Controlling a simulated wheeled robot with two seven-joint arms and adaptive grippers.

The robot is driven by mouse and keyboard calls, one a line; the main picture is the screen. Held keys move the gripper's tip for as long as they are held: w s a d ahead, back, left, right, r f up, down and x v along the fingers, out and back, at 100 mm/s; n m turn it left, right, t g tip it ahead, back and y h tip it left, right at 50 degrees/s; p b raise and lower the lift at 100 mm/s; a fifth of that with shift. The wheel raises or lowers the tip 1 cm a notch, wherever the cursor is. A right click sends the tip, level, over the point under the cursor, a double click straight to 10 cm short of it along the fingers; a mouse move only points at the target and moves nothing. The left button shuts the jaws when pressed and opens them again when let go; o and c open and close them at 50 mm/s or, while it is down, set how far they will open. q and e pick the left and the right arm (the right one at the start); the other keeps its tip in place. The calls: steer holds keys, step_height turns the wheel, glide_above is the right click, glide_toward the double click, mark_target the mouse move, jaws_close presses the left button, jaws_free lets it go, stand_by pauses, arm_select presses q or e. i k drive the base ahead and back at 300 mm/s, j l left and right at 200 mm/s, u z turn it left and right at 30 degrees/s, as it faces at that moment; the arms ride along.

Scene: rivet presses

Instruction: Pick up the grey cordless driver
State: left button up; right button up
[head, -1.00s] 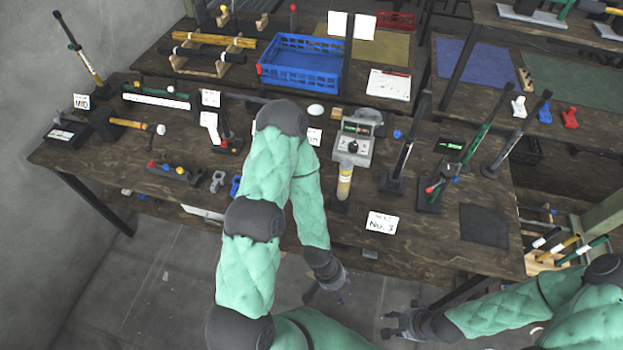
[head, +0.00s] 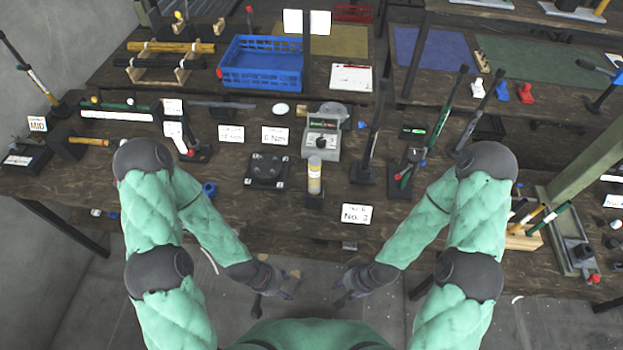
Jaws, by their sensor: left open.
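I cannot pick out the grey cordless driver with certainty in the head view. My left gripper (head: 276,298) is open and empty, over the floor in front of the workbench (head: 285,222). My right gripper (head: 341,289) is also open and empty, a short way to its right, in front of the same bench edge. Neither gripper touches anything on the bench. My forearms hide parts of the bench top on the left and right.
The bench holds a grey meter box (head: 321,140), a yellow-labelled cylinder (head: 314,177), a black plate (head: 267,171) and a "No. 3" card (head: 357,213). A blue crate (head: 262,66) stands behind. A green post (head: 585,180) rises at right.

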mark_target(314, 162)
steer(key=i+j+z, duration=0.1)
steer(key=j, duration=0.55)
steer(key=i+j+z, duration=0.1)
steer(key=j, duration=0.55)
